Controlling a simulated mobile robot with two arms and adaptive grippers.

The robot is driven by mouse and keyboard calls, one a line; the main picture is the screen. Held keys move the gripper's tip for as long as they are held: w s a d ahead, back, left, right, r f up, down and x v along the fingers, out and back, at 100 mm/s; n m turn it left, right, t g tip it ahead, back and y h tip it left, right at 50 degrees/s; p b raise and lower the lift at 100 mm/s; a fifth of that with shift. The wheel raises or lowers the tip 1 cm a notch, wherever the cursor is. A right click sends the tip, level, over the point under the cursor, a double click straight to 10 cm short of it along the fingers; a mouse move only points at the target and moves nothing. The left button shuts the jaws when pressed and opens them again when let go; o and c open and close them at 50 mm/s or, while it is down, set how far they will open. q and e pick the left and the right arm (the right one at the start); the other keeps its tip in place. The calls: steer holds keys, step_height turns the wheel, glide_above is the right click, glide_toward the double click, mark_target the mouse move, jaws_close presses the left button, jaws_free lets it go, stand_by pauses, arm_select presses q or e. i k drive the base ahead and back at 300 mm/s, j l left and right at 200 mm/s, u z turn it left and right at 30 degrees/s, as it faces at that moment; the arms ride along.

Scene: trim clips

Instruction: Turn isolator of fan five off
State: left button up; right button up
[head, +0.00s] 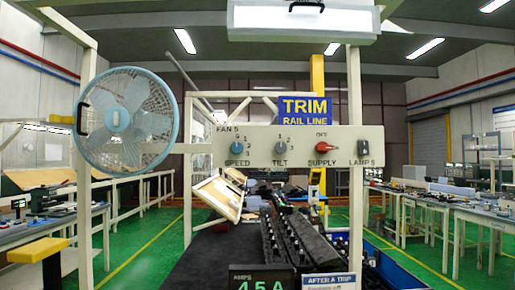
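A pale control panel (260,150) marked FAN 5 hangs across the middle of the head view. It carries a blue SPEED knob (236,148), a grey TILT knob (280,148), a red SUPPLY knob (323,147) with OFF printed above it, and a small dark LAMP 5 switch (364,146). No control is labelled isolator. The red knob's exact pointing is too small to tell. A round fan (127,118) with a light blue rim is mounted left of the panel. Neither of my grippers is in view.
A dark AMPS display (262,280) reads 4.5 A below the panel, beside an AFTER A TRIP sign (329,281). Pale upright posts (355,215) frame the panel. A lamp housing (302,18) hangs above. Workbenches (470,207) stand either side, with green floor between.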

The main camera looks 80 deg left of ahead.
mark_target(323, 147)
steer(key=u, duration=2.1)
